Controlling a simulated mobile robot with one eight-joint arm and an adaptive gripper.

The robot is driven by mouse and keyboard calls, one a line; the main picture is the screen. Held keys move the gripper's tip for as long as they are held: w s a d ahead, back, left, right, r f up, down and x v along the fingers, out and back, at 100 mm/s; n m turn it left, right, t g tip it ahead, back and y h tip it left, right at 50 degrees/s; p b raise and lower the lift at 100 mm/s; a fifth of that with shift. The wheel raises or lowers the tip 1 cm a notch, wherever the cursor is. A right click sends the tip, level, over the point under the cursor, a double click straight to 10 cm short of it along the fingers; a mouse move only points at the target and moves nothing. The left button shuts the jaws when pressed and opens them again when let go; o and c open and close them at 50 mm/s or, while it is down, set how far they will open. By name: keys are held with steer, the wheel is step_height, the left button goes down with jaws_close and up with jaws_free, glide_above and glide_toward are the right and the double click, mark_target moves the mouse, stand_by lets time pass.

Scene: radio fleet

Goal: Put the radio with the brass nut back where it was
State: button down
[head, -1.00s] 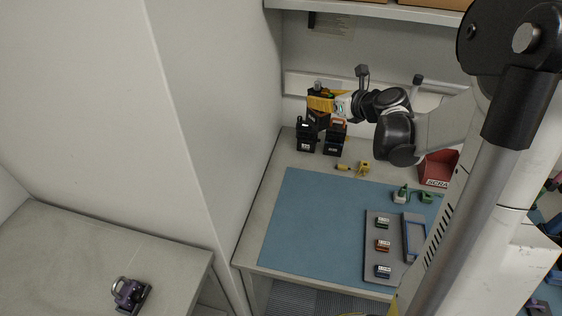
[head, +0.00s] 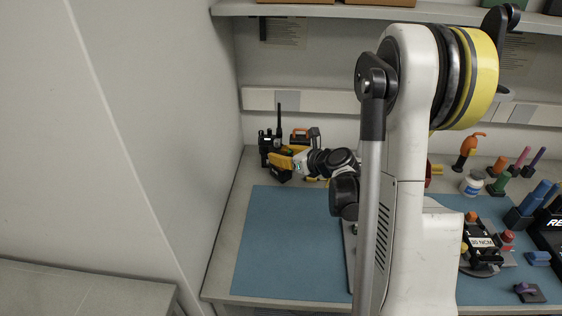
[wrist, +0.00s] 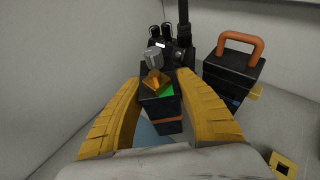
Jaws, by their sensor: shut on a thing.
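My gripper (wrist: 160,86) shows its two yellow fingers closed on both sides of a black radio (wrist: 166,108) in the wrist view. The radio's top shows a green patch, a brass nut and a grey knob above it. In the head view my gripper (head: 285,160) is at the back left of the bench, in front of a black radio unit (head: 268,145) with a tall antenna. That unit also stands just beyond the held radio in the wrist view (wrist: 185,50). The held radio's lower end is partly hidden, and I cannot tell whether it touches anything below.
A black box with an orange handle (wrist: 235,72) stands close on the right. A small yellow object (wrist: 283,166) lies at the lower right. A wall is close on the left. The blue mat (head: 285,235) is clear at its left; tools crowd the bench's right side.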

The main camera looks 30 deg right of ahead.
steer(key=shift+f, duration=0.55)
steer(key=shift+f+b, duration=0.55)
steer(key=shift+b, duration=0.05)
steer(key=c, duration=1)
jaws_free()
steer(key=shift+o, duration=0.2)
steer(key=shift+r, duration=0.15)
